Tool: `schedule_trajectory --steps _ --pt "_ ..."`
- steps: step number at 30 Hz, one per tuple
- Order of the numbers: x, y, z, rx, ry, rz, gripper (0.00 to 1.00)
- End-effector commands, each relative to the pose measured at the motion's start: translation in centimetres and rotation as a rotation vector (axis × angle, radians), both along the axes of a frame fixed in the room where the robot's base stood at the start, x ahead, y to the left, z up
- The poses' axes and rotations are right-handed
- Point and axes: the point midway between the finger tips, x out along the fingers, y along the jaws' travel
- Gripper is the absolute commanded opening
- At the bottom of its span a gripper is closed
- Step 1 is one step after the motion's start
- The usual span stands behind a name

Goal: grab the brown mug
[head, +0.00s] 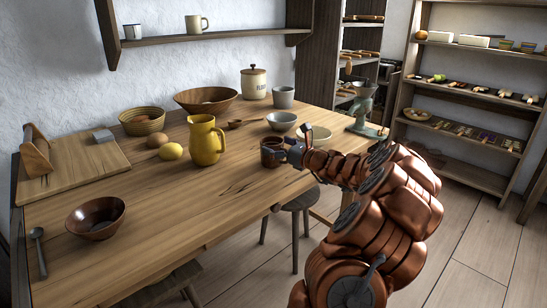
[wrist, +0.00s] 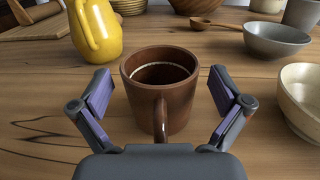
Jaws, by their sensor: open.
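The brown mug (wrist: 180,95) stands upright on the wooden table, with its handle toward my gripper in the wrist view. My gripper (wrist: 163,95) is open, with one finger on each side of the mug and a visible gap on both sides. In the head view the mug (head: 269,153) is near the table's right front edge, and my gripper (head: 284,153) reaches it from the right, partly covering it.
A yellow jug (head: 205,142) stands left of the mug. A grey bowl (wrist: 275,40) and a cream bowl (wrist: 303,98) are to its right. A wooden spoon (wrist: 215,24) lies behind it. The wooden table (head: 150,205) is clear at the front middle.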

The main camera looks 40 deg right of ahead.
Motion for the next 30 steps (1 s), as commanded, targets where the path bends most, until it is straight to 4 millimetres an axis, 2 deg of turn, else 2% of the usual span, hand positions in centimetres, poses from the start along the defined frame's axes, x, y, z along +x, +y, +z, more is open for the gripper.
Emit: schedule_trajectory --steps 8,27,30 --pt "0.32 0.03 0.01 0.001 0.000 0.000 1.00" --pt "0.29 0.01 -0.04 0.001 0.000 0.000 0.34" --pt "0.29 0.01 -0.01 0.001 0.000 0.000 0.34"
